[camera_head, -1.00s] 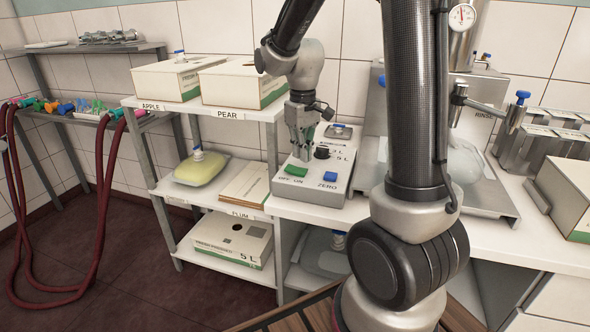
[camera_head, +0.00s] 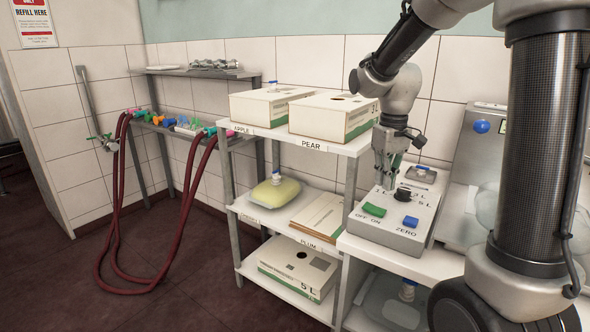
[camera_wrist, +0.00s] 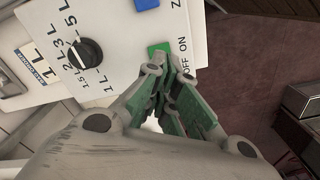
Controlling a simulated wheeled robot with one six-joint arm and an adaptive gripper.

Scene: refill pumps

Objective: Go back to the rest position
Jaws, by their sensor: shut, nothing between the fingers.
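My gripper (camera_head: 386,180) hangs pointing down over the left part of the grey control box (camera_head: 388,236) on the counter. Its fingers are together with nothing between them. In the wrist view the green-padded fingertips (camera_wrist: 172,70) show in front of the box's edge, beside the green OFF/ON button. The box carries a green button (camera_head: 374,210), a blue ZERO button (camera_head: 411,221) and a black volume dial (camera_head: 403,194). In the wrist view the dial (camera_wrist: 84,53) is to the left of the fingers. I cannot tell whether the fingertips touch the box.
The white shelf (camera_head: 273,135) left of the box holds the APPLE carton (camera_head: 262,107) and PEAR carton (camera_head: 325,118), with a yellow bag (camera_head: 272,194) below. Red hoses (camera_head: 117,200) hang at the left. A steel machine (camera_head: 474,150) stands right. The dark floor at left is open.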

